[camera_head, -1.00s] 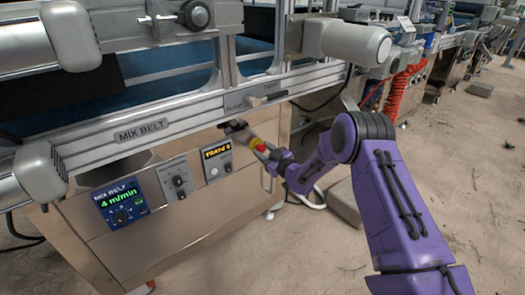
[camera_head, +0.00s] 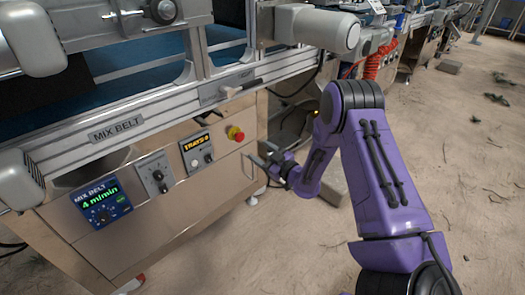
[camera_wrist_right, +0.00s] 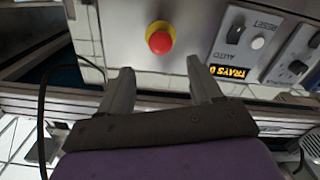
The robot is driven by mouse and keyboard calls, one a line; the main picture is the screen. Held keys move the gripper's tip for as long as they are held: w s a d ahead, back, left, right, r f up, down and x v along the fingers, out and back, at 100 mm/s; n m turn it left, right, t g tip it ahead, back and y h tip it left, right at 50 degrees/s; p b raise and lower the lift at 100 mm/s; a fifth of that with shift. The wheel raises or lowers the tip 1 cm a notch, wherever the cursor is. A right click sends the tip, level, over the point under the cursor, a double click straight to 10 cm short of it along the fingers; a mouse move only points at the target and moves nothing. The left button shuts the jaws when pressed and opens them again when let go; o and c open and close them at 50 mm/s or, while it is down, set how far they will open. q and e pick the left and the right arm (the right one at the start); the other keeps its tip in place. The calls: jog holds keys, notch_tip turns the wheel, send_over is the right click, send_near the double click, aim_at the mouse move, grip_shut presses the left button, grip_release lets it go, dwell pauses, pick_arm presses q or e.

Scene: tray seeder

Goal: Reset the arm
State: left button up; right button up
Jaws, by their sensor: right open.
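My right arm is purple and comes in from the right in the head view. Its gripper (camera_head: 262,158) is open and empty, to the right of the red emergency-stop button and apart from it. In the right wrist view the two fingers (camera_wrist_right: 160,88) are spread, with nothing between them. The red button (camera_head: 236,133) on its yellow collar sits on the steel cabinet front; it also shows in the right wrist view (camera_wrist_right: 159,40), beyond the fingertips. My left gripper is not in view.
The steel cabinet (camera_head: 222,178) carries a tray counter panel (camera_head: 196,148), a knob panel (camera_head: 155,178) and a blue MIX BELT display (camera_head: 101,202). The rail with a handle (camera_head: 240,88) runs above. The sandy floor (camera_head: 480,180) on the right is mostly open.

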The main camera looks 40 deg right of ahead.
jog(key=shift+s, duration=0.2)
dwell(0.4)
jog(key=s+a+f+m+g+h, duration=0.2)
jog(key=s+a+f+m+g, duration=0.3)
jog(key=s+f, duration=0.35)
jog(key=s+a+f+m+g+h, duration=0.2)
jog(key=s+f+m+g+h, duration=0.15)
jog(key=s+f+m, duration=0.4)
jog(key=s+a+f+n+g, duration=0.1)
jog(key=s+a+f+g, duration=0.1)
jog(key=s, duration=0.5)
jog(key=s+a+f+g+p, duration=0.1)
jog(key=s+a+f+g, duration=0.1)
jog(key=s, duration=0.5)
jog(key=s+a+f+n+g, duration=0.1)
jog(key=s+a+f+g, duration=0.15)
jog(key=s, duration=0.45)
notch_tip(320, 180, up, 25)
jog(key=w+p, duration=0.1)
jog(key=p, duration=2.3)
jog(key=shift+d+r+m+p, duration=0.2)
jog(key=shift+m+p, duration=0.15)
jog(key=shift+p, duration=0.05)
